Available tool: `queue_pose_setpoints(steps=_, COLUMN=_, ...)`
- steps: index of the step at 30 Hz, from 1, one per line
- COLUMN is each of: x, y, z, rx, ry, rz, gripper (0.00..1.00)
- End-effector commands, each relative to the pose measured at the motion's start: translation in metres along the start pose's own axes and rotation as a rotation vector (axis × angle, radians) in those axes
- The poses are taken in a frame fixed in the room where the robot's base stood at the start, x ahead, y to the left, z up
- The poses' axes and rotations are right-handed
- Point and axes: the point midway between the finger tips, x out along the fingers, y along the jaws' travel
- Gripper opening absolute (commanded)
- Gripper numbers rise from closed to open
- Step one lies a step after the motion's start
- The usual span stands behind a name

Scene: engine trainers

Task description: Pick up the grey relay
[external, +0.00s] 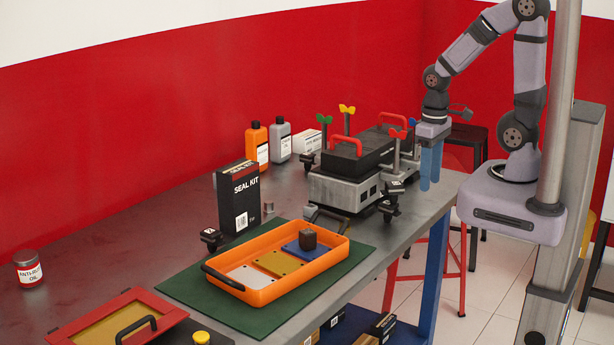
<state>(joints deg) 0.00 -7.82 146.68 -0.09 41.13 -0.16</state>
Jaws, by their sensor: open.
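A small dark grey, box-shaped piece (308,240), which looks like the relay, stands on the blue plate (297,251) at the far right end of the orange tray (262,296). A thin pin or stem shows on its top. My gripper (430,187) is at the right, by the table's right edge, with its blue fingers pointing down. It is open, holds nothing visible, and is well apart from the dark grey piece, to its right and higher in the picture.
A grey engine trainer (341,192) with red handles and coloured wing knobs stands between my gripper and the tray. A tall black seal kit box (238,200) stands behind the tray. The tray rests on a green mat (190,291). Bottles (257,145) stand at the back.

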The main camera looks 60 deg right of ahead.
Motion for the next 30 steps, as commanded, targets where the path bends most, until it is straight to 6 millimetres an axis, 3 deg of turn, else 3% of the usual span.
queue_pose_setpoints(steps=23, x=0.000, y=-0.001, z=-0.001, rx=-0.006, ry=-0.002, rz=0.000, gripper=0.44)
queue_pose_setpoints(steps=30, x=-0.007, y=-0.025, z=-0.013, rx=-0.156, ry=-0.042, rz=0.019, gripper=0.44)
